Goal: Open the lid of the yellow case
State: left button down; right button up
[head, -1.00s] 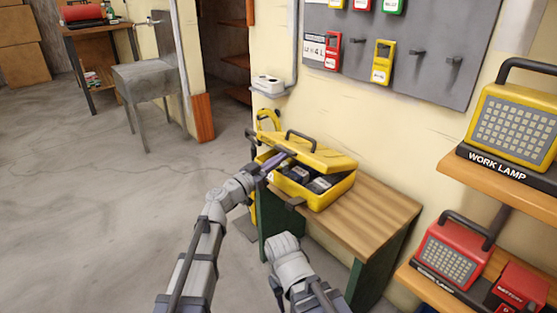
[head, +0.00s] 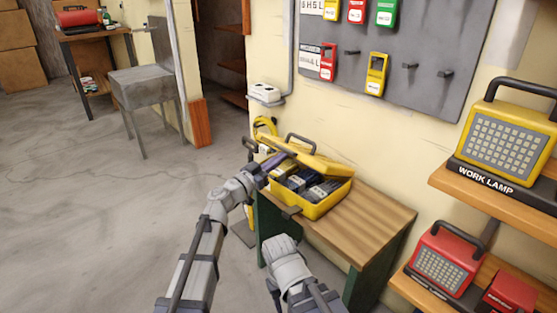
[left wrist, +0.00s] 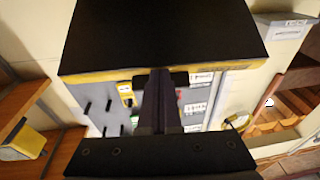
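The yellow case (head: 322,205) stands on the wooden bench. Its yellow lid (head: 325,164), with a dark handle, is tilted partly up, and dark packs (head: 312,186) show inside. My left gripper (head: 276,160) is at the lid's free edge on the case's left side, fingers under it. In the left wrist view the shut fingers (left wrist: 165,100) point at the yellow-edged lid, whose black inner face (left wrist: 165,35) fills the top. Nothing is seen between the fingers; contact is hard to tell. My right arm shows low in the head view, but its gripper does not show.
The bench top (head: 365,215) is clear right of the case. A shelf with a yellow work lamp (head: 507,140) and a red lamp (head: 445,262) stands at right. A grey board (head: 420,50) hangs on the wall behind. Open floor (head: 100,220) lies left.

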aim_at(285, 148)
pick_arm(q)
jog(key=shift+w+d+r+p, duration=0.3)
jog(key=shift+d+r+p, duration=0.1)
jog(key=shift+r+p, duration=0.2)
jog(key=shift+w+d+r+p, duration=0.25)
jog(key=shift+d+r+p, duration=0.1)
jog(key=shift+r+p, duration=0.25)
jog(key=shift+r, duration=0.15)
jog(key=shift+w+d+r+p, duration=0.25)
jog(key=shift+w+r+p, duration=0.05)
jog(key=shift+r+p, duration=0.05)
jog(key=shift+w+d+r+p, duration=0.5)
jog(key=shift+d+r+p, duration=0.15)
jog(key=shift+p, duration=0.05)
jog(key=shift+w+d+r+p, duration=0.6)
jog(key=shift+r+p, duration=0.05)
jog(key=shift+r, duration=0.05)
jog(key=shift+w+d+r, duration=0.2)
jog(key=shift+w+d, duration=0.05)
jog(key=shift+d, duration=0.1)
jog(key=shift+r+p, duration=0.1)
jog(key=shift+p, duration=0.2)
